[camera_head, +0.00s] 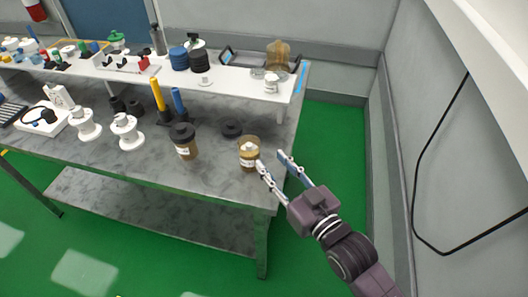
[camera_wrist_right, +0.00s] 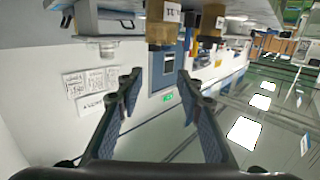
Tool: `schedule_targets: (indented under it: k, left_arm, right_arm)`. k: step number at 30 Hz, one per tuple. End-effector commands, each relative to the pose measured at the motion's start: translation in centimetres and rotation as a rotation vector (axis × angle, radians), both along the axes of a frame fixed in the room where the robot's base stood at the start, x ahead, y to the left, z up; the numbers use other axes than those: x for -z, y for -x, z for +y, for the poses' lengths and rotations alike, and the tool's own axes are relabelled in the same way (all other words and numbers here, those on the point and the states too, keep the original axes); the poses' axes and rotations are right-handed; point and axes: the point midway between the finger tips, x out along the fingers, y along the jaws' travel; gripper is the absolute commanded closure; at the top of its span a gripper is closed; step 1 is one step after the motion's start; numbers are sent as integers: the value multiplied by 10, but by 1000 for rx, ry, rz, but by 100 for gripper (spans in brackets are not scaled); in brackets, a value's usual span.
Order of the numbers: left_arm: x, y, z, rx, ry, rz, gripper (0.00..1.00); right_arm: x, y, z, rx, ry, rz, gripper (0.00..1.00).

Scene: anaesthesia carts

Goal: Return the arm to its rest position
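My right gripper (camera_head: 273,160) is at the right end of the table, beside an open amber jar (camera_head: 249,163). Its two fingers are spread, with nothing seen between them. In the right wrist view the fingers (camera_wrist_right: 158,85) are also apart, with empty space between them. That view appears upside down, and a brown labelled jar (camera_wrist_right: 162,30) hangs at its top, beyond the fingertips. From the head view I cannot tell whether a finger touches the amber jar. My right arm reaches in from the lower right. My left gripper is not in view.
On the grey table (camera_head: 215,170) stand a brown jar with a black lid (camera_head: 184,141), a loose black lid (camera_head: 232,129) and white spools (camera_head: 127,131). A raised white shelf (camera_head: 230,81) runs behind. Green floor (camera_head: 330,150) and a wall (camera_head: 450,120) are on the right.

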Motion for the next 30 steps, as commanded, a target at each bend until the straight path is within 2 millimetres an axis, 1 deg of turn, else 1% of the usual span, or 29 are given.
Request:
schedule_targets:
  k: [1,3,6,23,26,29,30]
  left_arm:
    - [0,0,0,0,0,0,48]
    - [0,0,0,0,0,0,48]
    - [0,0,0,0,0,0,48]
    - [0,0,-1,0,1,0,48]
    - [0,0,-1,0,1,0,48]
    - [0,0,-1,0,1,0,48]
    - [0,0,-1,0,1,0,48]
  right_arm:
    - [0,6,-3,-1,2,1,66]
    - [0,11,-5,-1,1,0,66]
    - [-1,14,-7,-1,0,-1,66]
    - [0,14,-7,1,1,3,66]
    - [9,16,-12,14,20,42,66]
    - [32,22,-23,48,67,144,66]
    - [45,27,-30,67,92,202,66]
